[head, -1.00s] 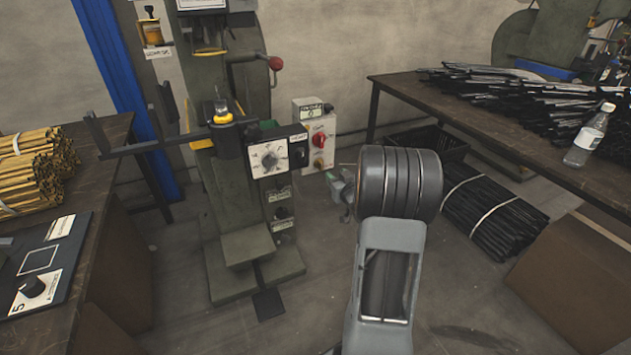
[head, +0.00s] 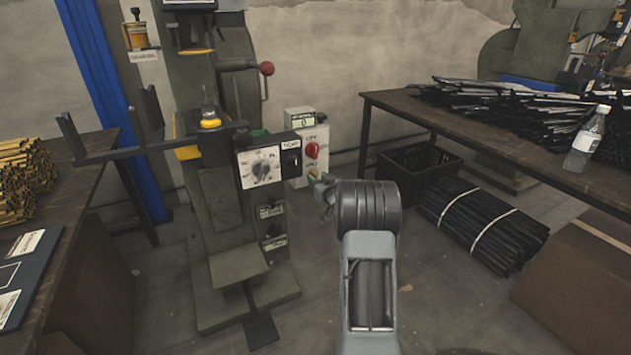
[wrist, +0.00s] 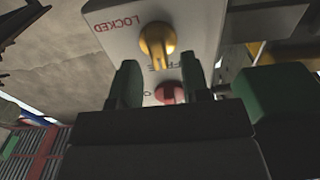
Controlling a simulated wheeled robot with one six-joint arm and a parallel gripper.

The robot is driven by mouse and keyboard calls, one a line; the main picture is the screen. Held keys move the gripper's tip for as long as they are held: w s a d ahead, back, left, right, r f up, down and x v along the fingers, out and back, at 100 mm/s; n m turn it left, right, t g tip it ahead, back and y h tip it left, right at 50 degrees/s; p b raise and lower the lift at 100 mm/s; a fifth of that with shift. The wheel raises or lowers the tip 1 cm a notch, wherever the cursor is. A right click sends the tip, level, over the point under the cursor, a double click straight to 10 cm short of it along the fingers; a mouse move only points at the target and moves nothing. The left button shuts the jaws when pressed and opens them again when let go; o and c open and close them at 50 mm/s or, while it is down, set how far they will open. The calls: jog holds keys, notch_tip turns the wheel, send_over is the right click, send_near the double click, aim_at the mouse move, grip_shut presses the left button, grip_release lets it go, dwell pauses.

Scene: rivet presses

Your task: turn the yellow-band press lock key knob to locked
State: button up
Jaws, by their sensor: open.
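The green press (head: 215,200) with a yellow band (head: 210,124) stands left of centre in the head view. Beside it is a white control box (head: 315,135) with a red knob (head: 312,151). In the wrist view, a yellow knob (wrist: 157,45) sits on the white panel, its bar roughly upright in the picture. The word LOCKED is upside down to its left. A red knob (wrist: 169,92) shows between my fingers. My gripper (wrist: 160,78) is open and empty, its fingers short of the yellow knob. In the head view my arm covers the box's lower part.
A black crate (head: 415,160) and tied black bundle (head: 480,225) lie right of my arm. A table (head: 400,103) with black strips and a bottle (head: 587,140) is at right.

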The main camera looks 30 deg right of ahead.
jog(key=shift+w+d, duration=0.15)
jog(key=shift+w, duration=0.95)
grip_shut()
